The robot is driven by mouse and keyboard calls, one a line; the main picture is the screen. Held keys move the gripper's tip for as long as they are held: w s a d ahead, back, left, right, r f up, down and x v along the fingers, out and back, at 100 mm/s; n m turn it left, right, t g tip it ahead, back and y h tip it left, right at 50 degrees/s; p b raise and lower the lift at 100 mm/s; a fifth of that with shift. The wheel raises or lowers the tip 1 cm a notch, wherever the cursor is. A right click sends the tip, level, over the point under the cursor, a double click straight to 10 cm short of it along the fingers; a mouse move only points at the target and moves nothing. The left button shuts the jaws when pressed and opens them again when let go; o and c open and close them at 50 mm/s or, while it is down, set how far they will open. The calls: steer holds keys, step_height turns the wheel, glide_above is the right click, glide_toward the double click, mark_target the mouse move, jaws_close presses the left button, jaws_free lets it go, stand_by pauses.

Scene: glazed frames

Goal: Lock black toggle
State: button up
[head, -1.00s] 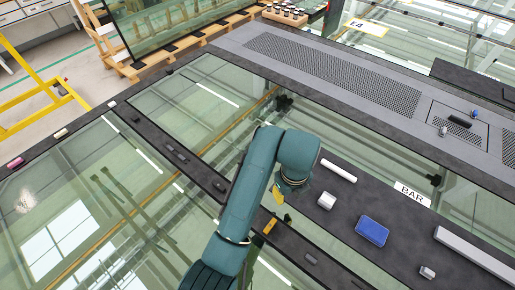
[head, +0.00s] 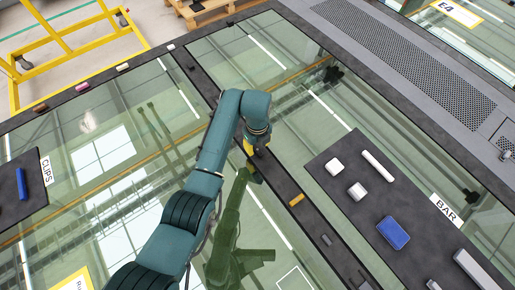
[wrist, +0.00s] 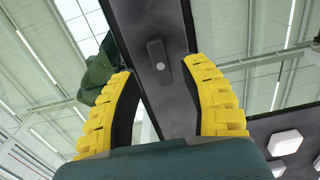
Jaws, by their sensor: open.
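A dark toggle (wrist: 156,52) with a small pale round spot sits on the dark bar (wrist: 135,15) in the wrist view, between and just beyond my fingertips. My gripper (wrist: 160,70) is open, with its yellow fingers on either side of the bar and nothing held. In the head view my gripper (head: 252,150) is over the same long dark bar between glass panes, and the toggle under it cannot be made out. An orange toggle (head: 296,200) and a dark toggle (head: 325,240) lie farther along this bar, toward the bottom right.
A dark panel to the right holds a blue block (head: 393,232), a white rod (head: 377,166) and white blocks (head: 357,191). A dark panel at left holds a blue bar (head: 21,184). Wide glass panes surround the bar. A yellow frame (head: 95,50) stands beyond.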

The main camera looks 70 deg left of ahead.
mark_target(257, 149)
steer(key=shift+f, duration=1.55)
jaws_close()
